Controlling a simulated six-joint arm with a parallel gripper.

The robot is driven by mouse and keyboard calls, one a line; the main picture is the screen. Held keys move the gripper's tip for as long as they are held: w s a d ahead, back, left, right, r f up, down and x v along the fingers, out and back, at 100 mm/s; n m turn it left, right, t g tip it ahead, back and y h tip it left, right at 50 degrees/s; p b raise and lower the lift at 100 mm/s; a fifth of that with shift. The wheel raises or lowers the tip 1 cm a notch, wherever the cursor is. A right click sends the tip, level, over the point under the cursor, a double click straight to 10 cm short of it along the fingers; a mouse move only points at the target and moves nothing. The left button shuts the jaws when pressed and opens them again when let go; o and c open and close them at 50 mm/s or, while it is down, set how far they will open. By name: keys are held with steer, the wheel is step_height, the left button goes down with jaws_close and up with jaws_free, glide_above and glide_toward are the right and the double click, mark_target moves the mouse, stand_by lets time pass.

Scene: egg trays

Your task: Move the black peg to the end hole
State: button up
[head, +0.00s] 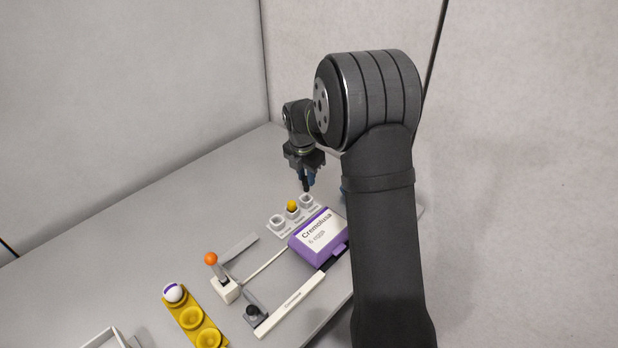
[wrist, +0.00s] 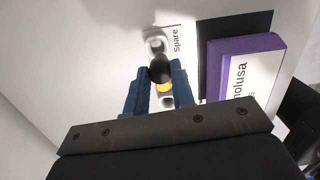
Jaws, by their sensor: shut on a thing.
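The black peg (head: 306,186) is held between the blue fingers of my gripper (head: 308,178), above the far end of a small white peg board (head: 284,234). In the wrist view the black peg (wrist: 160,67) sits between the fingertips of my gripper (wrist: 158,78). The board has three raised white sockets in a row. A yellow peg (head: 292,206) stands in the middle one and partly shows behind the black peg in the wrist view (wrist: 164,87). The end socket by the "Spare" label (wrist: 156,44) looks empty. The near end socket (head: 278,221) also looks empty.
A purple egg carton (head: 327,249) lies right beside the board. An orange-knobbed lever (head: 211,259), a white bar (head: 291,304) and a yellow egg tray (head: 183,309) with a white-and-purple egg (head: 173,292) are nearer. The table behind the board is clear.

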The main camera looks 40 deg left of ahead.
mark_target(305, 189)
steer(key=shift+w+a+f+n, duration=0.15)
steer(key=shift+a+f+n, duration=0.2)
steer(key=shift+n, duration=0.35)
steer(key=shift+f, duration=2.3)
steer(key=shift+f, duration=0.55)
steer(key=o, duration=1)
steer(key=r, duration=0.5)
steer(key=s+r, duration=0.1)
steer(key=r, duration=0.5)
steer(key=s+r, duration=0.1)
steer(key=r, duration=0.5)
steer(key=shift+d+r, duration=0.15)
steer(key=shift+d, duration=0.05)
